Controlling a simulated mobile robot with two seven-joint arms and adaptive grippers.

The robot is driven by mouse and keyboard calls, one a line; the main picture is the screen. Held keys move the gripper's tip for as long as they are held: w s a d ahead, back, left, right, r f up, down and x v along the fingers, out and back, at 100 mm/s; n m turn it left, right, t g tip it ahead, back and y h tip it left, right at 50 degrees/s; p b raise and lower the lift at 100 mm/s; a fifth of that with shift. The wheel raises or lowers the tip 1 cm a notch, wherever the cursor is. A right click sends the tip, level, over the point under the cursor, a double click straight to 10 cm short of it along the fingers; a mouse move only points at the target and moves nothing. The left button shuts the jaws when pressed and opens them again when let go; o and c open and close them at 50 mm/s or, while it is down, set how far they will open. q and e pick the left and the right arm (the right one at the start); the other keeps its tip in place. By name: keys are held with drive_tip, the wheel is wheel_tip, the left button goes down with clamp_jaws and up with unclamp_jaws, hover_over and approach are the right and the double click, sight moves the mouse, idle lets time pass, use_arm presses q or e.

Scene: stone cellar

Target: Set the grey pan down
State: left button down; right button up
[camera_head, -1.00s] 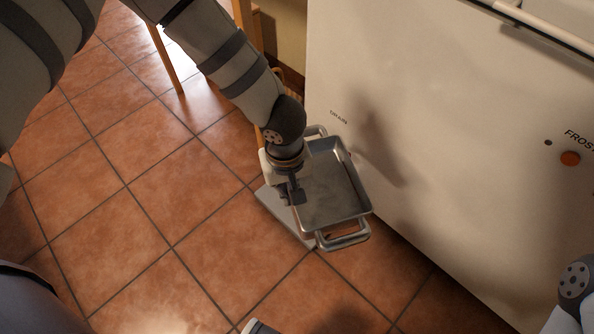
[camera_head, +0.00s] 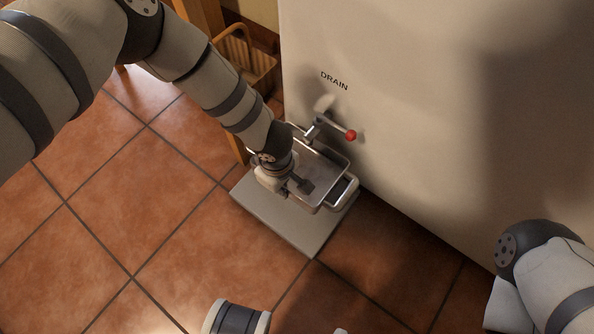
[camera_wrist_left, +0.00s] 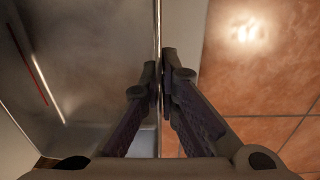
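The grey pan (camera_head: 327,166) is a shallow rectangular metal tray with looped end handles. In the head view it is roughly level over a pale grey slab (camera_head: 292,222) on the floor, close to the white appliance, below the drain tap. I cannot tell whether the pan touches the slab. My left gripper (camera_head: 302,187) is at the pan's near left side. In the left wrist view the fingers (camera_wrist_left: 163,85) are closed on the thin rim of the pan (camera_wrist_left: 95,60). My right arm enters at the lower right, with its gripper out of view.
The drain tap (camera_head: 316,128) with a red-knobbed lever (camera_head: 350,135) sticks out from the appliance (camera_head: 420,130) just above the pan's far side. A wicker basket (camera_head: 246,62) and a wooden leg (camera_head: 208,20) stand behind. Tiled floor (camera_head: 170,215) is open at left.

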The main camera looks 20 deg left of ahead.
use_arm(q)
drive_tip(key=f+b, duration=0.1)
drive_tip(key=f, duration=0.3)
drive_tip(key=f+b, duration=0.2)
drive_tip(key=f, duration=0.3)
drive_tip(key=shift+s+f+b, duration=0.2)
drive_tip(key=shift+f+b, duration=0.05)
drive_tip(key=shift+b, duration=0.05)
drive_tip(key=shift+r, duration=0.2)
use_arm(e)
drive_tip(key=f, duration=0.1)
drive_tip(key=s+f, duration=0.1)
drive_tip(key=shift+f+g, duration=0.3)
drive_tip(key=shift+f, duration=0.05)
use_arm(q)
drive_tip(key=shift+f, duration=0.1)
use_arm(e)
drive_tip(key=shift+f, duration=0.1)
use_arm(q)
drive_tip(key=shift+f, duration=0.15)
drive_tip(key=c, duration=1.8)
unclamp_jaws()
use_arm(e)
drive_tip(key=shift+a, duration=0.1)
